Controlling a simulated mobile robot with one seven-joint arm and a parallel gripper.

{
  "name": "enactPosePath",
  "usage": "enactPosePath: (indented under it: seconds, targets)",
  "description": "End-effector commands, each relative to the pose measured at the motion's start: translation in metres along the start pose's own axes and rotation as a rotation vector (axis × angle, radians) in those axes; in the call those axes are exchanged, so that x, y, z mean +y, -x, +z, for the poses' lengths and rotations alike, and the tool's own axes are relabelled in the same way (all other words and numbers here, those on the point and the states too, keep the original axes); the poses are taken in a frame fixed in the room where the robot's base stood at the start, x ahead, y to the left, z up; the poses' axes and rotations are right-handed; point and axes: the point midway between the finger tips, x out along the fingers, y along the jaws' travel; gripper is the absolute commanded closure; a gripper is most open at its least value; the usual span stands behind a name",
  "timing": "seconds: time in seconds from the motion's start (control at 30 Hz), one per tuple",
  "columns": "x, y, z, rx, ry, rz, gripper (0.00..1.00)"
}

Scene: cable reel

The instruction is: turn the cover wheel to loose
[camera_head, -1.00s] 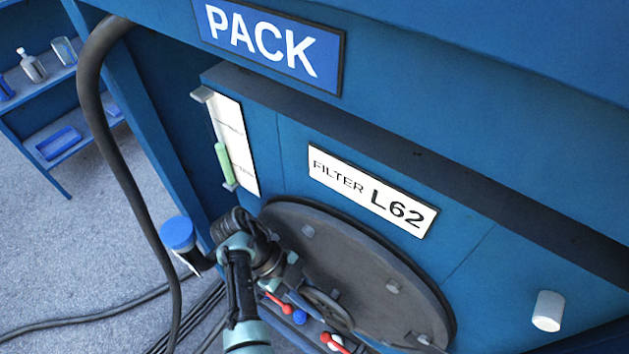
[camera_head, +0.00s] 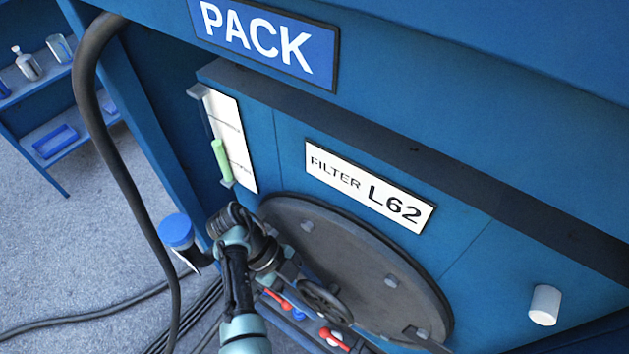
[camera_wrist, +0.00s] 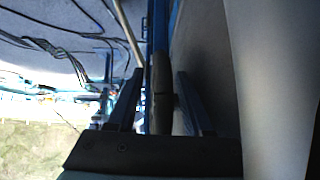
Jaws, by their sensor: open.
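The cover wheel (camera_head: 326,303) is a small dark spoked handwheel in front of the lower left part of the round dark grey cover (camera_head: 350,258). My gripper (camera_head: 292,280) comes from the left and is at the wheel's left side; its fingertips are hard to make out in the head view. In the wrist view my gripper (camera_wrist: 158,80) is open, one finger on each side of a dark upright bar (camera_wrist: 163,95), which looks like the wheel's rim seen edge-on. I see a gap at the right finger; contact cannot be told. No wheel marking is readable.
Red-handled levers (camera_head: 333,338) sit low below the wheel. A white knob (camera_head: 545,305) sticks out at the right. A white gauge with a green slider (camera_head: 221,160) is above left. A thick dark hose (camera_head: 125,180) hangs left, near a blue-topped post (camera_head: 176,230).

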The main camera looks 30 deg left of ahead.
Motion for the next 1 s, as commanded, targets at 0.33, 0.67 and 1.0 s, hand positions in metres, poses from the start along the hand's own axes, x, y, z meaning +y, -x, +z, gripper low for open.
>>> enactPosePath:
  seconds: [0.33, 0.67, 1.0]
  targets:
    - [0.000, 0.072, -0.003, -0.002, 0.004, -0.004, 0.49]
    - [0.000, 0.120, -0.001, 0.000, 0.002, -0.001, 0.49]
    - [0.000, 0.124, 0.000, 0.000, 0.001, 0.000, 0.49]
